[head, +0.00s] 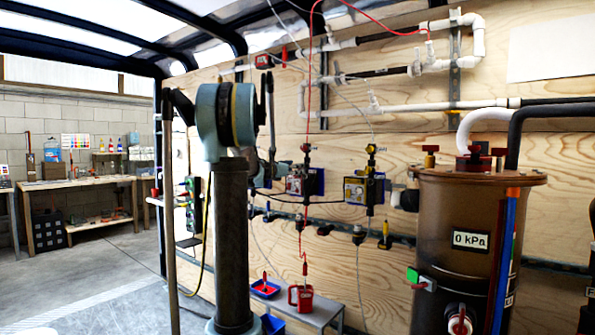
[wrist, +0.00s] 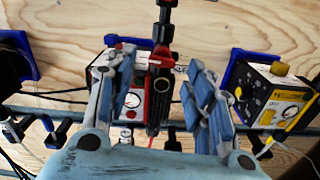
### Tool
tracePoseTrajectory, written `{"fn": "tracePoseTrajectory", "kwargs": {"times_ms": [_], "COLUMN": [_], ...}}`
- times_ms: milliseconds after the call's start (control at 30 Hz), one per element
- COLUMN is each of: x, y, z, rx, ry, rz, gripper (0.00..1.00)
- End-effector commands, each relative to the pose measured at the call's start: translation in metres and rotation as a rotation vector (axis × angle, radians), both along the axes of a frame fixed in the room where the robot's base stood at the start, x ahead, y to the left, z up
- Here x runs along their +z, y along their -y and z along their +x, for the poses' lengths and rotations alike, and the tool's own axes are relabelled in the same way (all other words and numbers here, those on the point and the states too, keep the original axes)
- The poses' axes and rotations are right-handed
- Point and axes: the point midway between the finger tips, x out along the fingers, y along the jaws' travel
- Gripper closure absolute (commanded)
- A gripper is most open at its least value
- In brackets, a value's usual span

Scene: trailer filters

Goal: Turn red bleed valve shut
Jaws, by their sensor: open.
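A dosing pump with red parts (head: 296,185) hangs on the plywood wall; it also shows in the wrist view (wrist: 133,98). Its black-and-red front (wrist: 160,86) lies between my fingers in that view. A small red part (wrist: 155,62) shows on its upper portion; I cannot tell for sure whether this is the red bleed valve, nor its turn position. My gripper (wrist: 166,92) is open, one finger on each side of the pump front, with no clear contact. In the head view my arm partly hides the area left of the pump.
A second pump with yellow parts (head: 362,189) is to the right, also in the wrist view (wrist: 272,95). A brown filter tank (head: 458,230) stands farther right. Red tubing runs down to a red jug (head: 300,297) on a low bench. Cables and fittings hang below the pumps.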

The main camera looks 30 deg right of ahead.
Motion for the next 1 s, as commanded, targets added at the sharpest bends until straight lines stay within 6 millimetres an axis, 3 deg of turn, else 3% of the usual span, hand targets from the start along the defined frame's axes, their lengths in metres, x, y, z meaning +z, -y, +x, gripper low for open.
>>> {"fn": "tracePoseTrajectory", "kwargs": {"times_ms": [300,667,867,1000], "x": [0.000,0.000,0.000,0.000], "y": [0.032,0.036,0.035,0.035], "z": [0.013,0.015,0.015,0.015], "rx": [-0.001,0.000,0.000,0.001], "ry": [0.000,0.000,0.000,0.000], "rz": [0.000,0.000,0.000,0.000], "gripper": [0.52,0.52,0.95,0.97]}}
